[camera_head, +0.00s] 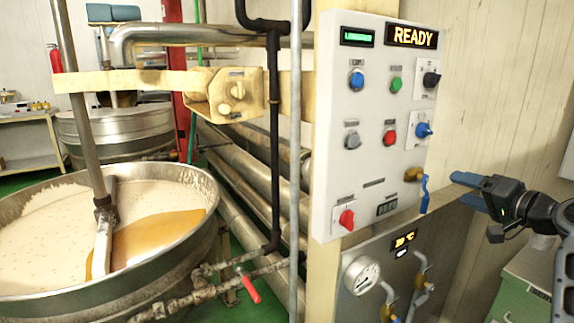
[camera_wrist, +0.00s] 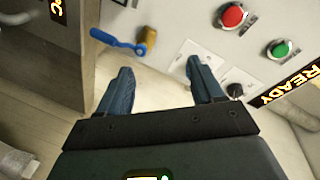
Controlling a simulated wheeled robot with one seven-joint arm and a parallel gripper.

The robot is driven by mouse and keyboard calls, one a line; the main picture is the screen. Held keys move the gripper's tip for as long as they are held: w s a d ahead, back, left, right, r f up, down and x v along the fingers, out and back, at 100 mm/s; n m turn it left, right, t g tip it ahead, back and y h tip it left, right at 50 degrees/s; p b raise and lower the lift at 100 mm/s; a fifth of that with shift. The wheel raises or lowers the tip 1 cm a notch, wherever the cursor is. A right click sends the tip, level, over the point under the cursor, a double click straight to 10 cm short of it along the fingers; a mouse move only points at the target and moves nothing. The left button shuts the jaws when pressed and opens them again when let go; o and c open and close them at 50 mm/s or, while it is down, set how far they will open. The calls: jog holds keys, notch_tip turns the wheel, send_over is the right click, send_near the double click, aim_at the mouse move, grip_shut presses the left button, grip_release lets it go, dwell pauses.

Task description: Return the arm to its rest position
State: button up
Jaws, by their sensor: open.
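My gripper (camera_head: 462,189) is at the right in the head view, beside the lower right of the white control panel (camera_head: 335,130). Its blue fingers point left toward the panel. In the wrist view my gripper (camera_wrist: 162,90) has its two blue fingers spread wide apart, with nothing between them. A blue lever on a brass valve (camera_head: 424,190) is just left of the fingertips in the head view. The same blue lever (camera_wrist: 115,40) lies beyond the left finger in the wrist view. Whether the fingers touch anything cannot be told.
A large kettle (camera_head: 205,245) of white and amber mass stands at left, with pipes and a red-handled valve (camera_head: 249,287) beside it. A gauge (camera_head: 361,274) and small valves sit below the panel. A green cabinet (camera_head: 530,270) is under my arm. The panel display (camera_head: 412,36) reads READY.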

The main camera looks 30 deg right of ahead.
jog(key=s+a+f+g+h, duration=0.1)
jog(key=s+a+f+g, duration=0.15)
jog(key=a+f, duration=1.05)
jog(key=s+a+f+n, duration=0.2)
jog(key=s+a+f, duration=0.6)
jog(key=a, duration=0.2)
jog(key=s+a+n, duration=0.5)
jog(key=s+a, duration=0.6)
jog(key=s, duration=0.2)
jog(key=s+a+r+n+y, duration=0.2)
jog(key=s+a+r+n, duration=0.3)
jog(key=s, duration=0.6)
notch_tip(320, 180, up, 2)
jog(key=shift+s+a+r+t+y, duration=0.2)
jog(key=shift+s+a+t+y, duration=0.2)
jog(key=shift+a, duration=0.35)
